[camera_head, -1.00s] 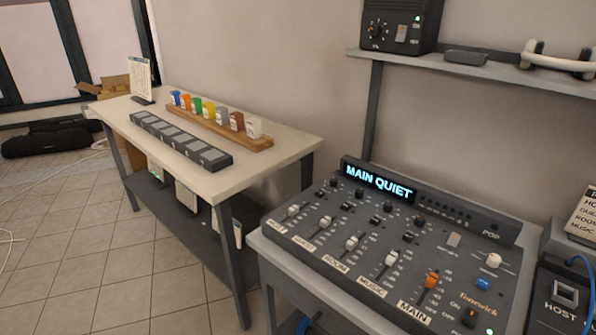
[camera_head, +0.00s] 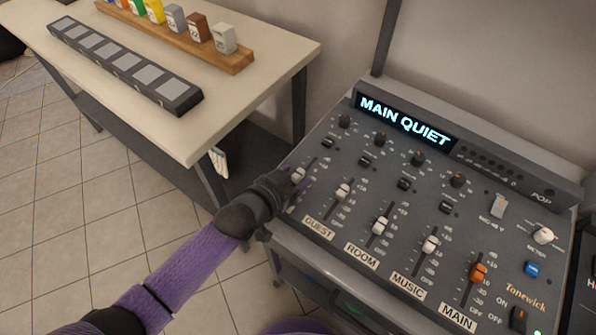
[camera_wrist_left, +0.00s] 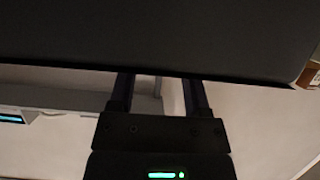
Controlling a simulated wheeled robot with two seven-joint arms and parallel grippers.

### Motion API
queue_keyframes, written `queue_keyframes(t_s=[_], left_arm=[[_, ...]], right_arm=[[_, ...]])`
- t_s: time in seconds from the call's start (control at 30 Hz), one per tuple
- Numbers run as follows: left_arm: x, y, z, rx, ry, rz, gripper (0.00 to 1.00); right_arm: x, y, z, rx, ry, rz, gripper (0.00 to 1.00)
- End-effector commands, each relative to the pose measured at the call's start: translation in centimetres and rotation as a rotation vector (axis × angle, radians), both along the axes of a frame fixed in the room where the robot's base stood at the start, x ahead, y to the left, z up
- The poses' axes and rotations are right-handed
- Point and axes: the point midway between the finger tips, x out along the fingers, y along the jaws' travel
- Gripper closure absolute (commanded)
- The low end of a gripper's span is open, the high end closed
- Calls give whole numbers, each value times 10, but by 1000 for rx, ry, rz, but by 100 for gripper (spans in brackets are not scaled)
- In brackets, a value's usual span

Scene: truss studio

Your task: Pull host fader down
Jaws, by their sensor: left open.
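The grey mixing desk (camera_head: 335,225) fills the right of the head view, its screen (camera_head: 404,118) reading MAIN QUIET. The leftmost fader's pale cap (camera_head: 298,174), the host fader, sits high in its slot. My left gripper (camera_head: 297,186) is at this fader, its fingertips beside the cap; I cannot tell whether they touch it. The gripper hides the lower slot and the host label. In the left wrist view the two dark fingers (camera_wrist_left: 159,92) stand apart, open, with nothing visible between them. My right gripper is not in view.
The guest (camera_head: 343,190), room (camera_head: 380,225), music (camera_head: 430,244) and orange main (camera_head: 477,272) faders stand to the right, with knobs above them. A pale table (camera_head: 215,105) with a grey pad strip (camera_head: 125,65) and a wooden rack (camera_head: 240,62) is at upper left.

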Motion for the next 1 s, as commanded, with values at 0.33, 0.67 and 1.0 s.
queue_keyframes(t_s=[0.33, 0.67, 1.0], left_arm=[[17, -13, -9, 2, 0, -1, 38], [17, -12, -8, 2, 0, 1, 76], [17, -12, -9, 2, 0, 1, 100]], right_arm=[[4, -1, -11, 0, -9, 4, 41], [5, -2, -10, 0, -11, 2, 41], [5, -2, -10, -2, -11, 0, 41]])
